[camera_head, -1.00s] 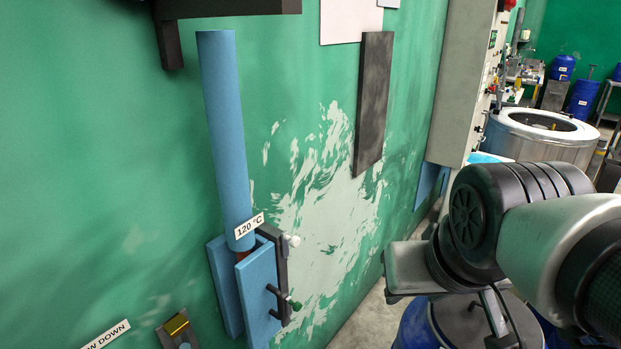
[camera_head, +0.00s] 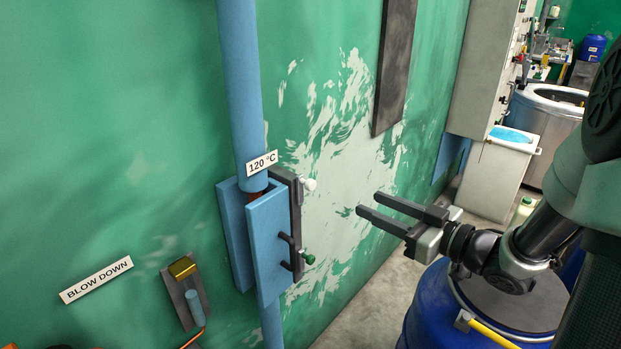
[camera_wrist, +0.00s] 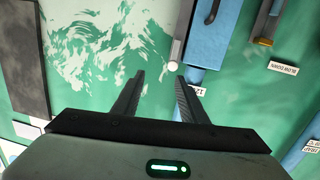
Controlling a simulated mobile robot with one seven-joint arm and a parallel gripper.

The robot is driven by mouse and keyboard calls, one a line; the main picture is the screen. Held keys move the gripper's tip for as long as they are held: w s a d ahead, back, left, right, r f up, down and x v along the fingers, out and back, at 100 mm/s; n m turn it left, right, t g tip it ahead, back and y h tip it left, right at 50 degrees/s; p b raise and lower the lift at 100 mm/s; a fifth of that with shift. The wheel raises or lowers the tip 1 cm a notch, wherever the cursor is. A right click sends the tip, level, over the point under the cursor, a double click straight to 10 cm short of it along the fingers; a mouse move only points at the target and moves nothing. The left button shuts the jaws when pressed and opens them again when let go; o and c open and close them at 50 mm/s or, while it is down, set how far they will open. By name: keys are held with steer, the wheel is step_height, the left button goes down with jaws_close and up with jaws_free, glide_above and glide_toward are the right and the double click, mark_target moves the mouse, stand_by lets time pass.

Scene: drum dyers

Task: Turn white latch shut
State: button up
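The white latch (camera_head: 308,185) is a small white knob at the upper right of the dark plate (camera_head: 287,185) beside the blue pipe box (camera_head: 268,240) on the green wall. A green knob (camera_head: 308,259) sits lower on the same box, near a black handle (camera_head: 289,252). My gripper (camera_head: 366,203) is open and empty, to the right of the white latch and apart from it, with its fingers pointing left. In the wrist view the white latch (camera_wrist: 175,50) shows just beyond the space between my two open fingers (camera_wrist: 160,76).
A blue pipe (camera_head: 240,90) runs down into the box, with a 120 °C label (camera_head: 262,163). A blow down label (camera_head: 96,280) and a brass-coloured fitting (camera_head: 183,268) are at lower left. A blue drum (camera_head: 425,310) stands below my arm. The wall between gripper and box is clear.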

mark_target(313, 185)
steer(key=w+a, duration=0.2)
steer(key=a, duration=0.2)
steer(key=w+a+y, duration=0.1)
steer(key=w+a, duration=0.2)
steer(key=a, duration=0.2)
steer(key=w+a+y, duration=0.1)
steer(key=w+a, duration=0.2)
steer(key=a, duration=0.2)
steer(key=shift+w+a+f+n+g+p, duration=0.1)
steer(key=shift+w+n+g+p, duration=0.2)
steer(key=shift+g, duration=0.1)
jaws_close()
